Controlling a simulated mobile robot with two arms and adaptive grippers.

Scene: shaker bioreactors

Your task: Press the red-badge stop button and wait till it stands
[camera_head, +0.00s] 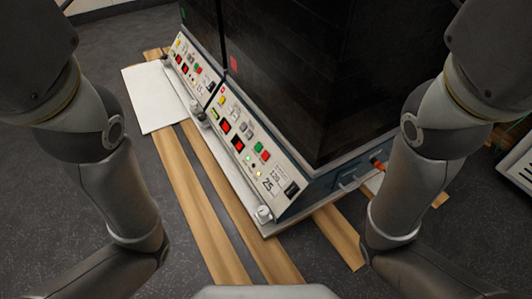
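Two dark shaker units stand side by side. The nearer unit (290,80) carries a small red badge (234,64) on its black housing; the farther one has a green mark (183,13). The nearer unit's sloped control panel (277,177) has a green button (258,147) and a red button (265,156) just beside it, red rocker switches, and readouts that look like 120 and 25. Whether its platform moves cannot be told. Both my arms reach down past the panel's sides and leave the picture at the lower corners, so neither gripper shows.
The farther unit has a similar panel (186,62). A white board (155,97) lies at left on wooden planks (190,185) over the dark floor. An orange-tipped fitting (377,164) sticks out at the nearer unit's right side. A light-coloured box (517,165) stands at far right.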

